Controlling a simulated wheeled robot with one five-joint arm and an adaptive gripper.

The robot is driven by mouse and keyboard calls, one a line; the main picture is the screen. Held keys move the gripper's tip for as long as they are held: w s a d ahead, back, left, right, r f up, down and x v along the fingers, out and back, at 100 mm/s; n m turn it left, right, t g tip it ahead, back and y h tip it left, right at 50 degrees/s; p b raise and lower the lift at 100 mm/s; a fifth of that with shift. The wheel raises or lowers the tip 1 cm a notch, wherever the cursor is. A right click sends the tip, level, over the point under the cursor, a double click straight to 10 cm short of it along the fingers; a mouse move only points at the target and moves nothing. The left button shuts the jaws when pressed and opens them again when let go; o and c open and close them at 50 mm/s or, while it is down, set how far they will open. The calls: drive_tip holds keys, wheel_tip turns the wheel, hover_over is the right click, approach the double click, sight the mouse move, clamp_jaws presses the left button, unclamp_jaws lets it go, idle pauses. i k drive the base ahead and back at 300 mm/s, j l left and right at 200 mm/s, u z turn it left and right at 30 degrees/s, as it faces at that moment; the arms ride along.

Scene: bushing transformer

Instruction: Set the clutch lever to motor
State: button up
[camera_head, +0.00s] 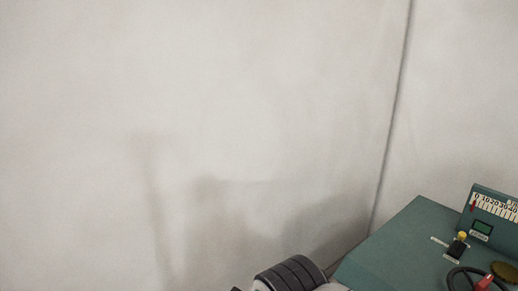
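A teal console (400,240) fills the lower right corner. On its top is a small black switch or lever with a yellow tip (457,246), with small pale labels beside it. Their text is too small to read, so I cannot tell whether this is the clutch lever or where a motor position is. My gripper is not in view.
A gauge panel (492,213) with a numbered scale stands on the console. A black cable, a red plug (484,282) and a brass disc (504,271) are near it. A dark ribbed cylinder (290,275) shows at the bottom. A pale wall (200,100) fills the rest.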

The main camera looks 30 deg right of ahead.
sight(461, 236)
drive_tip(key=z, duration=2.35)
